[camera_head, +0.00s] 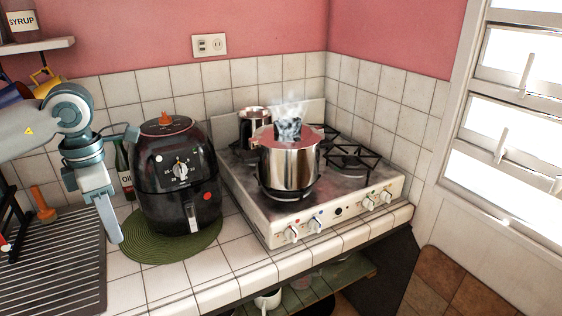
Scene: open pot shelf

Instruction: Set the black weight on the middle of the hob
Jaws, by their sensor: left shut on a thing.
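My left gripper (111,222) hangs over the left of the counter, in front of the air fryer's left side, fingers pointing down. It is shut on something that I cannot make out. The gas hob (240,203) stands on the counter right of the air fryer. A shiny steel pot (290,168) stands on its front left part. A dark glassy shape (288,130) shows above the pot, with pale steam over it; I cannot tell what it is. I cannot clearly identify the black weight. My right gripper is not in view.
The black air fryer (177,180) stands on a green round mat (140,243) between my gripper and the hob. An oil bottle (125,180) is behind it. A steel canister (254,125) is at the hob's back left. A ribbed drainer (60,265) lies at left. The front counter is clear.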

